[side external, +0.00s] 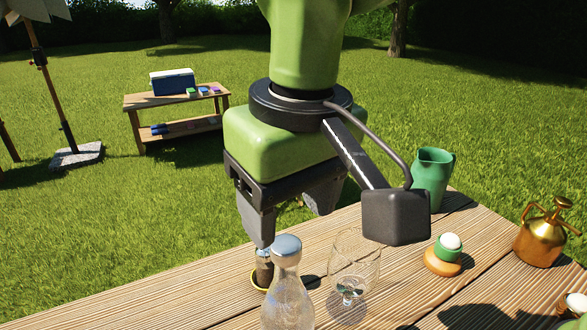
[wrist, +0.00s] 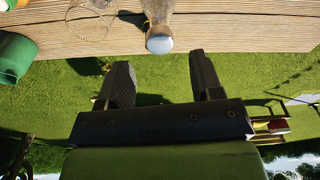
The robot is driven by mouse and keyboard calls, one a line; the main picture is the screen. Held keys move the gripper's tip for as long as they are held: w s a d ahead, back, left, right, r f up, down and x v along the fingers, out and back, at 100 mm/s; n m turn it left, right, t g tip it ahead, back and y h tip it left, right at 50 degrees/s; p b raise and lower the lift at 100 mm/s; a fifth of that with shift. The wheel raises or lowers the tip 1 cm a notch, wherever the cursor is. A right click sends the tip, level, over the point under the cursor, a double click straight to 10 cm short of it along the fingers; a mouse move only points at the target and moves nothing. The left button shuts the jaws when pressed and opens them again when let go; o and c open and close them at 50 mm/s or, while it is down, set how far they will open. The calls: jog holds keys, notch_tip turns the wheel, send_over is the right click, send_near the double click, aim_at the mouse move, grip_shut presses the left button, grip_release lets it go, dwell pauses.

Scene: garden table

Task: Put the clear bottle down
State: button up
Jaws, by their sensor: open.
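The clear bottle (side external: 287,300) has a silver cap and stands upright on the wooden table (side external: 215,300), its base cut off by the lower picture edge. In the wrist view the bottle (wrist: 158,12) shows from above, its cap (wrist: 159,44) just beyond the gap between my fingertips. My gripper (side external: 291,226) is open and empty, with its fingers apart, above and behind the bottle in the side view. In the wrist view my gripper (wrist: 160,62) shows no contact with the bottle.
A clear stemmed glass (side external: 355,262) stands close right of the bottle. A small metallic object (side external: 264,268) by a yellow-rimmed ring is just behind the bottle. Farther right are a green pitcher (side external: 432,180), a green-and-white item on a wooden disc (side external: 443,262), and a brass sprayer (side external: 541,240).

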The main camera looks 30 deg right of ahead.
jog(key=r, duration=0.4)
jog(key=shift+s+r, duration=0.15)
jog(key=shift+s, duration=0.15)
jog(key=shift+d, duration=0.15)
jog(key=s+d+r+m+t+y, duration=0.1)
jog(key=s+d+r+m+t, duration=0.1)
jog(key=d, duration=0.7)
jog(key=s+d+r+m+t+y, duration=0.1)
jog(key=s+d, duration=0.4)
jog(key=d, duration=0.5)
jog(key=shift+d+r+m+t, duration=0.15)
jog(key=shift+r+m+t, duration=0.3)
jog(key=shift+m, duration=0.25)
jog(key=shift+o, duration=0.4)
jog(key=shift+m+t, duration=0.7)
jog(key=shift+t, duration=0.25)
jog(key=s+d+f, duration=0.2)
jog(key=s, duration=0.1)
jog(key=shift+s+d+f, duration=0.15)
jog(key=shift+s+d, duration=0.05)
jog(key=shift+d, duration=0.1)
